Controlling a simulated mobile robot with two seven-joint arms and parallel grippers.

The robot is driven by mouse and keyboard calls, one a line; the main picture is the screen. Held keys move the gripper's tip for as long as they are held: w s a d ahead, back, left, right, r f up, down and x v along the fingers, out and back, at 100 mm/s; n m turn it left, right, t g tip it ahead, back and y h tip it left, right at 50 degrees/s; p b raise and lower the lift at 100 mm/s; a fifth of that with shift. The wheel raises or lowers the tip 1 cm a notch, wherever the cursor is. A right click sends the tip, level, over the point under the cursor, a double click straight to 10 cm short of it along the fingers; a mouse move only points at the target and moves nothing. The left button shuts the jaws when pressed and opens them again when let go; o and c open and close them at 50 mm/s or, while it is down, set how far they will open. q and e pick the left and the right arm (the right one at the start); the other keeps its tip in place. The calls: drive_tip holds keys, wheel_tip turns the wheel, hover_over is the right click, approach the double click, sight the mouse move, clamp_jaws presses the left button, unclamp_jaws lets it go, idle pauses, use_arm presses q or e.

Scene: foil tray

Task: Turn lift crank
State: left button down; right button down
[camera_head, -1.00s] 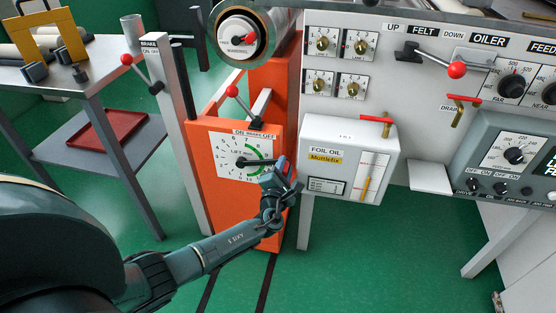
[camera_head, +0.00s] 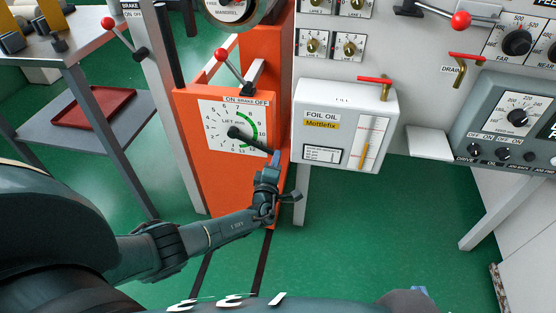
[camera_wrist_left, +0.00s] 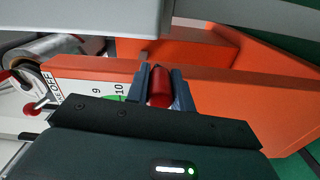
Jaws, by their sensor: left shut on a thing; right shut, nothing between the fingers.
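The lift dial (camera_head: 214,121) is a white square plate with numbers and a green arc on the orange cabinet. Its black crank arm (camera_head: 250,141) reaches from the hub down to the right, with its end near the lower right corner of the dial. My left gripper (camera_head: 275,160) is at that end. In the left wrist view my left gripper (camera_wrist_left: 160,88) is shut around the crank's red cylindrical handle (camera_wrist_left: 160,86). The fingers hide the handle in the head view. I cannot see my right gripper.
A red-knobbed brake lever (camera_head: 230,70) stands just above the dial. The white foil oil box (camera_head: 345,95) is close to the right of the cabinet. Another red-knobbed lever (camera_head: 122,36) is on the grey post at left. Green floor (camera_head: 360,240) is open below.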

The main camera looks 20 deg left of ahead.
use_arm(q)
drive_tip(key=shift+s+a+f, duration=0.2)
drive_tip(key=shift+a+f, duration=0.3)
drive_tip(key=shift+a, duration=0.15)
use_arm(e)
drive_tip(key=shift+w+a, duration=0.1)
drive_tip(key=shift+w, duration=0.05)
use_arm(q)
drive_tip(key=c, duration=1.4)
unclamp_jaws()
drive_tip(key=shift+o, duration=1)
drive_tip(key=shift+d, duration=0.1)
drive_tip(key=shift+r, duration=0.1)
drive_tip(key=shift+d, duration=0.1)
drive_tip(key=shift+s+d, duration=0.1)
drive_tip(key=p+v, duration=0.5)
drive_tip(key=v, duration=0.7)
drive_tip(key=shift+s, duration=0.4)
use_arm(e)
wheel_tip(320, 180, up, 6)
drive_tip(key=s+d+m+t, duration=0.1)
drive_tip(key=d, duration=0.1)
drive_tip(key=shift+d+m, duration=0.15)
drive_tip(key=shift+m, duration=0.25)
